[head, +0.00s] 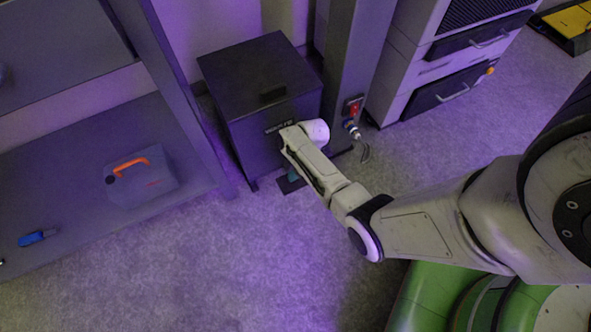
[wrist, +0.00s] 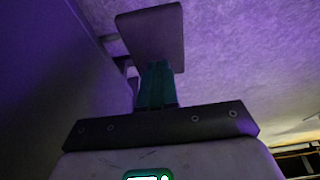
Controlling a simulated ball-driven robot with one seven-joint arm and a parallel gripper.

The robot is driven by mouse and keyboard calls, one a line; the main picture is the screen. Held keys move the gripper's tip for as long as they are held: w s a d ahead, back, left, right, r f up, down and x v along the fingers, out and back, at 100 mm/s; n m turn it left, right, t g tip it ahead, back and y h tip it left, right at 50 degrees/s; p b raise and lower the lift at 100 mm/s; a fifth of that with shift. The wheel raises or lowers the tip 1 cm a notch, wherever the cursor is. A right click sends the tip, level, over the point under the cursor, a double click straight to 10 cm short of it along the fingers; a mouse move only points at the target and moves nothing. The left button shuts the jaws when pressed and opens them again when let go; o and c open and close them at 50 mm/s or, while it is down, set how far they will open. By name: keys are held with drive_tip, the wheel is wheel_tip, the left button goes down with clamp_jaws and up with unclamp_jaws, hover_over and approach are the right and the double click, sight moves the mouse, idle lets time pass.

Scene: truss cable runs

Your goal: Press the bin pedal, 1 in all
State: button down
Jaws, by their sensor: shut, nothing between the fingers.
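The dark bin (head: 245,131) stands at the back with its lid (head: 258,68) down. Its pedal (head: 286,187) is a dark plate low at the bin's front. It also shows in the wrist view as a flat plate (wrist: 151,22) joined to the bin by a short bar. My gripper (head: 293,174) is low in front of the bin, mostly hidden by my wrist in the head view. Its teal fingers (wrist: 157,82) are shut and empty, and their tips overlap the pedal in the wrist view. I cannot tell whether they touch it.
A metal post (head: 352,60) with a red switch (head: 352,108) stands right of the bin, a drawer cabinet (head: 440,60) beyond it. A shelf unit at left holds a grey case (head: 142,184) with an orange handle. The floor (head: 220,260) in front is clear.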

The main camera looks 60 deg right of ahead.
drive_tip(key=shift+f+b, duration=0.3)
drive_tip(key=shift+f, duration=0.6)
